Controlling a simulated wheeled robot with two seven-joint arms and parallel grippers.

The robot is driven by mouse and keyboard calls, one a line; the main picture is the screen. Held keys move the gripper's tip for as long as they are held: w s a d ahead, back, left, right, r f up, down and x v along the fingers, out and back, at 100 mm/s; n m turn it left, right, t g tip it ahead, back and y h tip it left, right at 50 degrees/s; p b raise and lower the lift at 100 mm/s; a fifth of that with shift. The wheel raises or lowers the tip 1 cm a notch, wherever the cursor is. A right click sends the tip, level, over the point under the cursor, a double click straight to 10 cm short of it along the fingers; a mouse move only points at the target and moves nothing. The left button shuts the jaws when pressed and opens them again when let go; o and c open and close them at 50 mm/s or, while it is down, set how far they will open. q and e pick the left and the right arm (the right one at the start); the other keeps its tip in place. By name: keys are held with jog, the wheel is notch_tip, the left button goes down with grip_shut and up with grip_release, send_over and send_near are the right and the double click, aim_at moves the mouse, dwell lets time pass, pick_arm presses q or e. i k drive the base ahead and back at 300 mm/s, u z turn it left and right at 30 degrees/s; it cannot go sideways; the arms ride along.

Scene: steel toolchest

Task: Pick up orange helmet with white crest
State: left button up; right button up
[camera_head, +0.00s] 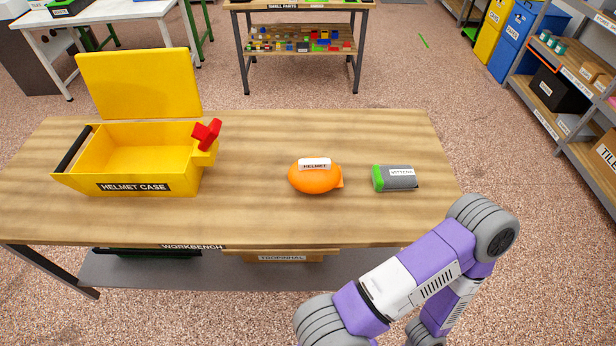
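An orange helmet (314,180) with a white crest (314,165) marked "HELMET" sits on the wooden workbench (270,222), right of its middle. The helmet stands clear of other objects on the bench. A yellow open case (135,174) labelled "HELMET CASE" stands to its left with its lid raised. My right arm shows at the lower right, in front of the bench, but its gripper is not in view. My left gripper and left arm are not in view.
A grey and green battery (398,178) lies just right of the helmet. A red latch or handle (207,134) sticks up at the case's right side. The bench top between the case and the helmet is clear. Shelves (575,75) stand at the far right.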

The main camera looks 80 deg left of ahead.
aim_at(313, 175)
jog(key=u, duration=2.15)
